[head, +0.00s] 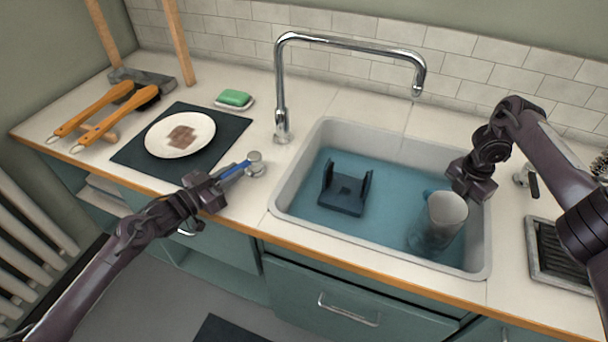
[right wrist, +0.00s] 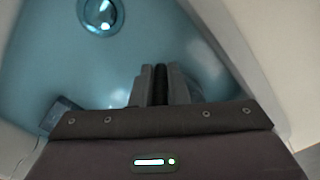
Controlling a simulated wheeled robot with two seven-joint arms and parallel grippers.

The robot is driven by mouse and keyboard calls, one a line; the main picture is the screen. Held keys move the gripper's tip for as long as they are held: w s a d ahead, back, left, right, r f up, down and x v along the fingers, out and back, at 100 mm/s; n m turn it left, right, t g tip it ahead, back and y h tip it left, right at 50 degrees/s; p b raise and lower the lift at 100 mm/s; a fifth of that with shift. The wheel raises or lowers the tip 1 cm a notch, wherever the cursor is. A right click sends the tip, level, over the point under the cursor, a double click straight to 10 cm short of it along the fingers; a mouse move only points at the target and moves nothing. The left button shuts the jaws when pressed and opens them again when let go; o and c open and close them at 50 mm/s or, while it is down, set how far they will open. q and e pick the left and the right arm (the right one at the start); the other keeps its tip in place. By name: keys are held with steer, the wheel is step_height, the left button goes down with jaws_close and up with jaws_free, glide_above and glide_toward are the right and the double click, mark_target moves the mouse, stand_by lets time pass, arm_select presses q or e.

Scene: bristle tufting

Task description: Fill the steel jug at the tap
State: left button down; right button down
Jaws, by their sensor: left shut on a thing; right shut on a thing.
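The steel jug (head: 437,222) is upright in the right front part of the sink, with its open mouth facing up. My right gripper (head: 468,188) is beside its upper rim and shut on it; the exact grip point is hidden. In the right wrist view the fingers (right wrist: 160,84) are close together. The chrome tap (head: 350,42) arches over the sink, its spout end above and left of the jug. No water stream shows. My left gripper (head: 213,186) is shut on the blue lever (head: 234,170) of a round metal knob (head: 256,162) left of the sink.
A dark U-shaped stand (head: 345,190) sits in the sink (head: 283,203), left of the jug. A white plate (head: 180,146) lies on a dark mat (head: 128,156). Wooden-handled brushes (head: 105,108), green soap (head: 234,98) and a dark grate (head: 562,250) are on the counter.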

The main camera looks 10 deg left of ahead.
arm_select(q)
steer(key=shift+w+a+h, duration=0.1)
steer(key=shift+h, duration=0.2)
steer(key=c, duration=1.4)
jaws_free()
steer(key=shift+o, duration=0.2)
steer(key=v, duration=1.2)
steer(key=shift+r, duration=0.2)
steer(key=shift+w, duration=0.1)
steer(key=shift+c, duration=0.2)
